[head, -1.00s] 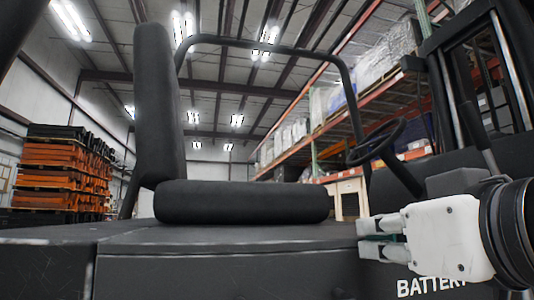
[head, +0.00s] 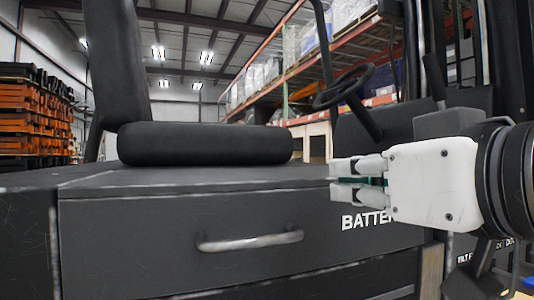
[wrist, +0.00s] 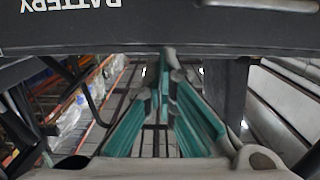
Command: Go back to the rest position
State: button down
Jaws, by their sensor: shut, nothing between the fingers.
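My gripper (head: 345,180) is at the right of the head view, white with its fingers pointing left. Its fingers are together with nothing between them. It is beside the dark forklift body (head: 130,235), in front of the "BATTERY" lettering (head: 366,221) and partly covering it. In the wrist view the fingers (wrist: 168,80) show teal pads, with the forklift panel (wrist: 180,28) upside down just past the tips. I cannot tell whether the fingertips touch the panel.
A metal handle (head: 250,241) sticks out of the forklift's front panel. A black seat (head: 205,143) and steering wheel (head: 344,86) are above. Orange and black stacked totes (head: 30,120) stand at the left. Pallet racking (head: 330,55) runs behind.

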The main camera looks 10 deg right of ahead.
jog(key=s+d+f+m+g+h, duration=0.15)
jog(key=f+g, duration=0.25)
jog(key=f, duration=0.6)
jog(key=s+f+g, duration=0.3)
jog(key=f+g, duration=0.1)
jog(key=f, duration=0.5)
jog(key=s+d+f+m+g+h, duration=0.1)
jog(key=s+d+f+g+h, duration=0.15)
jog(key=s+f+g, duration=0.7)
notch_tip(320, 180, up, 32)
jog(key=s+d+t+p, duration=0.1)
jog(key=t+p, duration=0.4)
jog(key=p, duration=2.6)
jog(key=shift+s+y+p, duration=0.35)
jog(key=shift+s+y, duration=0.05)
jog(key=shift+r, duration=0.1)
